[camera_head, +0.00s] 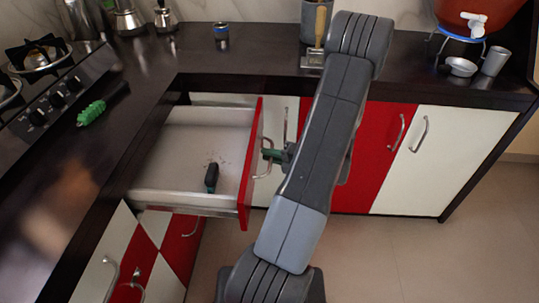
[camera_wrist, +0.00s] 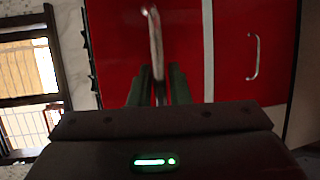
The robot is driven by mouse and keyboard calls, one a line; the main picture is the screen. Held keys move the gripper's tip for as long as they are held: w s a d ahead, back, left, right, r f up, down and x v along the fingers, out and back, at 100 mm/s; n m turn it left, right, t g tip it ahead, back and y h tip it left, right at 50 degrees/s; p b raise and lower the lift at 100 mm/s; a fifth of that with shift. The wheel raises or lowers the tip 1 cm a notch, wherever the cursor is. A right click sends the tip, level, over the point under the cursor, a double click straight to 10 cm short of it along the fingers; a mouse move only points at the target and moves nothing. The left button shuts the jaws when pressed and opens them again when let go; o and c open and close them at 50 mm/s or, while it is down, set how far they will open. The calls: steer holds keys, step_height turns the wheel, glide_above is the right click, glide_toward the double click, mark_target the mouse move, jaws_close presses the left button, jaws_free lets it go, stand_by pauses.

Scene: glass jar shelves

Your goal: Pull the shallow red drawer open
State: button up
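The shallow red drawer stands well out from the counter in the head view; its red front (camera_head: 249,170) faces right and its pale inside shows. Its curved metal handle (camera_head: 266,160) is on that front. In the wrist view the red front (camera_wrist: 120,45) fills the middle left, with the handle (camera_wrist: 155,45) running down between my fingers. My gripper (camera_head: 273,156) is at the handle, and its dark fingers (camera_wrist: 161,80) lie close on both sides of it, shut on it. My arm hides part of the cabinets behind.
A dark-handled object (camera_head: 211,178) lies in the drawer. Red and white cabinet doors (camera_head: 440,160) line the counter at right. A stove (camera_head: 50,90) and a green item (camera_head: 91,113) are on the left counter. The floor (camera_head: 390,265) at lower right is clear.

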steer(key=o, duration=0.4)
steer(key=p+v, duration=0.2)
steer(key=v, duration=1.1)
steer(key=shift+s+d, duration=0.25)
steer(key=shift+d, duration=0.05)
steer(key=shift+w+a, duration=0.1)
steer(key=b+x, duration=0.2)
steer(key=x, duration=1)
steer(key=shift+w+a, duration=0.15)
steer(key=shift+a, duration=0.15)
steer(key=shift+w+a+f, duration=0.1)
steer(key=shift+w+a, duration=0.15)
steer(key=shift+a, duration=0.25)
